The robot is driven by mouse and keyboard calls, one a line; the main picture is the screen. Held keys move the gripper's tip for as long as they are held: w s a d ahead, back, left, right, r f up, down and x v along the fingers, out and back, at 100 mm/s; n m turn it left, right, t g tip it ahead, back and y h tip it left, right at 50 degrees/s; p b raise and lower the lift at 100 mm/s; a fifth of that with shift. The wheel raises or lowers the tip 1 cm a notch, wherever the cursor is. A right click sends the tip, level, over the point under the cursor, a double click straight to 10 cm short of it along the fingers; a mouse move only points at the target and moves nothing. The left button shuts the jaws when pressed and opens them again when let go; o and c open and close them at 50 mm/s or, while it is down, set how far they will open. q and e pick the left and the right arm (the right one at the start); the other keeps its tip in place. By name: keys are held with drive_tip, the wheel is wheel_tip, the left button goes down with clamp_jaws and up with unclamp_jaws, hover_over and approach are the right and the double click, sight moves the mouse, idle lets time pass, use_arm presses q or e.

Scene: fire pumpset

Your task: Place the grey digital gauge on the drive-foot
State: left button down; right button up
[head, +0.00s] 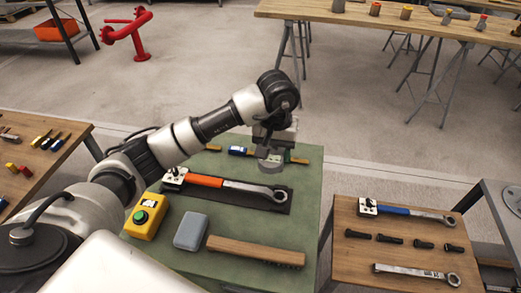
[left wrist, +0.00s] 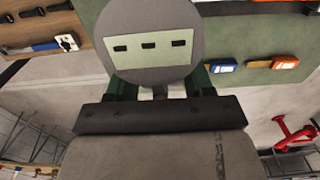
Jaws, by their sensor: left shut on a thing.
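The grey digital gauge (left wrist: 155,74) fills the top middle of the left wrist view. It is a round grey body with a pale green display that bears three dark marks. My left gripper (left wrist: 160,92) is shut on it. In the head view the gauge (head: 270,154) hangs under my left gripper (head: 272,142), in front of the far part of the green-topped table. Its height above the table is hard to tell. I cannot make out the drive-foot in either view. My right gripper is not in view.
The green table (head: 220,220) holds an orange-handled wrench (head: 225,183), a yellow button box (head: 147,216), a grey-blue block (head: 190,231) and a brush (head: 255,251). A wooden table (head: 395,223) with tools stands at right. Red piping (head: 127,35) stands on open floor behind.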

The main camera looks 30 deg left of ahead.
use_arm(q)
drive_tip(key=shift+s+d+r, duration=0.7)
drive_tip(key=shift+d+r, duration=0.55)
drive_tip(key=shift+d, duration=0.6)
drive_tip(key=s+a+f+m+p, duration=0.1)
drive_tip(key=s+a+m+p, duration=0.1)
drive_tip(key=s, duration=1)
drive_tip(key=shift+a+f+m+p, duration=0.3)
drive_tip(key=shift+a+m+p, duration=0.15)
drive_tip(key=shift+a, duration=0.3)
